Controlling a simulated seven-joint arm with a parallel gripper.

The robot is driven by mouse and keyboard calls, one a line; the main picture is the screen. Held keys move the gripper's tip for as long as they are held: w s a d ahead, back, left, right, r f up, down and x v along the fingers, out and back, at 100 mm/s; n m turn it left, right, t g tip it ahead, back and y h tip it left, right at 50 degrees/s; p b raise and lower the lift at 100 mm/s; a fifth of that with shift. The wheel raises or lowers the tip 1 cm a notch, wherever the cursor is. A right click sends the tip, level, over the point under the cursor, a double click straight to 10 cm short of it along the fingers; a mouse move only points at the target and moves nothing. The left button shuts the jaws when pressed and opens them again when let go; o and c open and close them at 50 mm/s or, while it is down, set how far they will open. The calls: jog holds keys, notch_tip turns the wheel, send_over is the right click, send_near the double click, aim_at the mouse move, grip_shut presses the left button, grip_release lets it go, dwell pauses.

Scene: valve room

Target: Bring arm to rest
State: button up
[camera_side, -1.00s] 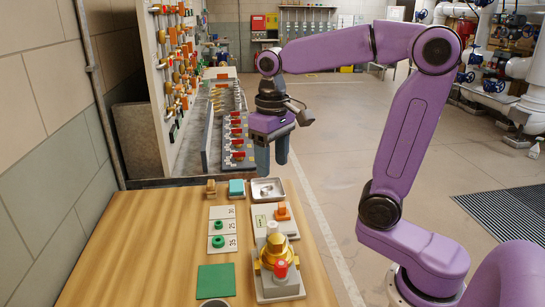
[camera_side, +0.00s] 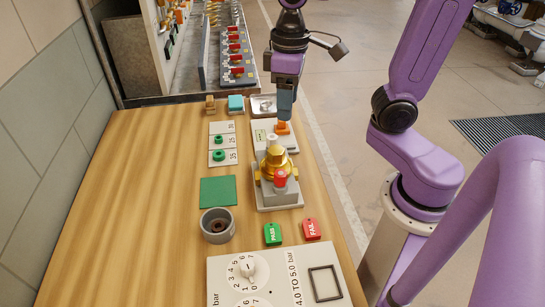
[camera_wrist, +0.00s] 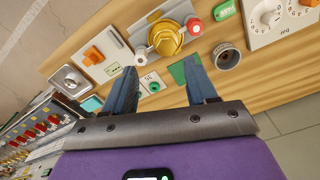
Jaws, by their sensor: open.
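My gripper (camera_side: 285,108) hangs from my purple arm over the far right part of the wooden bench (camera_side: 130,200), fingers pointing down. In the side view its blue fingers overlap, with their tips just above an orange block (camera_side: 283,128) in the picture; I see no contact. In the wrist view my gripper (camera_wrist: 160,70) has its fingers spread well apart with nothing between them. Past the fingers show the brass valve (camera_wrist: 165,38), a green mat (camera_wrist: 178,72) and a label strip (camera_wrist: 148,82).
The brass valve also stands on the bench (camera_side: 275,165), with a grey cup (camera_side: 217,226), green PASS tag (camera_side: 272,234), red FAIL tag (camera_side: 311,229) and dial panel (camera_side: 225,283) in front. A metal tray (camera_side: 263,105) lies behind. The bench's left side is clear.

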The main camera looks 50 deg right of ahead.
jog(key=s+f+n, duration=0.3)
jog(key=s+n, duration=0.1)
jog(key=s, duration=0.3)
jog(key=s+f+n, duration=0.2)
jog(key=s+n, duration=0.1)
jog(key=s, duration=0.3)
jog(key=shift+s+d+f+n, duration=0.2)
jog(key=shift+s+f+n, duration=0.15)
jog(key=shift+f+n, duration=0.05)
